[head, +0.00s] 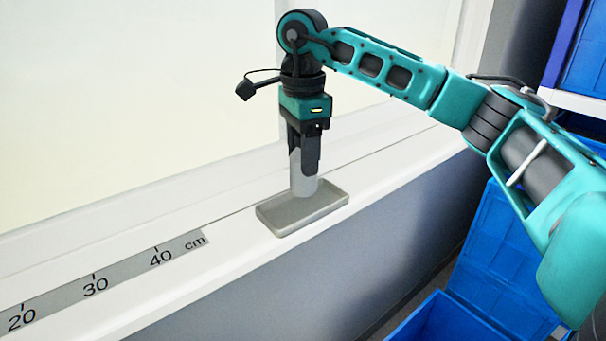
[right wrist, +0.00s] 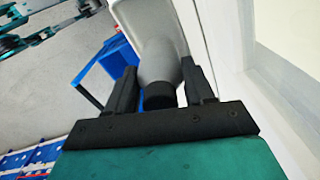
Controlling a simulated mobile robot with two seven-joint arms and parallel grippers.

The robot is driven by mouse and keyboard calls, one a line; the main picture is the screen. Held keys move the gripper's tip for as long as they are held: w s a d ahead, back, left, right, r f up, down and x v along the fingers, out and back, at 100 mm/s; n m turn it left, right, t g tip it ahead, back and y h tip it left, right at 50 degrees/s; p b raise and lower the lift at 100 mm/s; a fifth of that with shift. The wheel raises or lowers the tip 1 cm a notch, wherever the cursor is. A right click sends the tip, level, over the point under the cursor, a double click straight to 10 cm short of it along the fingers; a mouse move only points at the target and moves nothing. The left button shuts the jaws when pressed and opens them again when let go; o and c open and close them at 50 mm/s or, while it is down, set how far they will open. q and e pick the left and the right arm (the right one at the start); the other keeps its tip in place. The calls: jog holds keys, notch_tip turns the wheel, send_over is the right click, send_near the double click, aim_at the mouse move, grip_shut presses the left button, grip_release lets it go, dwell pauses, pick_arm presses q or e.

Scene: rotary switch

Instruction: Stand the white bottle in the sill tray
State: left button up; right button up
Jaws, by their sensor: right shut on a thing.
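The white bottle (head: 303,184) is upright at the sill tray in the head view, its upper part hidden between the fingers. My right gripper (head: 304,160) points down from above and is shut on the bottle. The grey sill tray (head: 323,207) lies on the window sill, and the bottle's lower end is over or in it; I cannot tell whether it touches the tray floor. In the right wrist view the bottle (right wrist: 158,65) with its dark cap sits between the two fingers, and the tray (right wrist: 148,18) shows beyond it. My left gripper is out of view.
The white sill (head: 130,300) carries a centimetre scale (head: 100,281) left of the tray. The window (head: 130,90) stands behind the sill. Blue crates (head: 505,245) stand on the floor at the right, below the sill. The sill right of the tray is clear.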

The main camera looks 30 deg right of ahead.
notch_tip(320, 180, down, 4)
jog(key=shift+r+b, duration=0.1)
jog(key=shift+b, duration=0.25)
jog(key=o, duration=1.1)
notch_tip(320, 180, up, 12)
jog(key=p, duration=0.2)
jog(key=shift+p, duration=0.35)
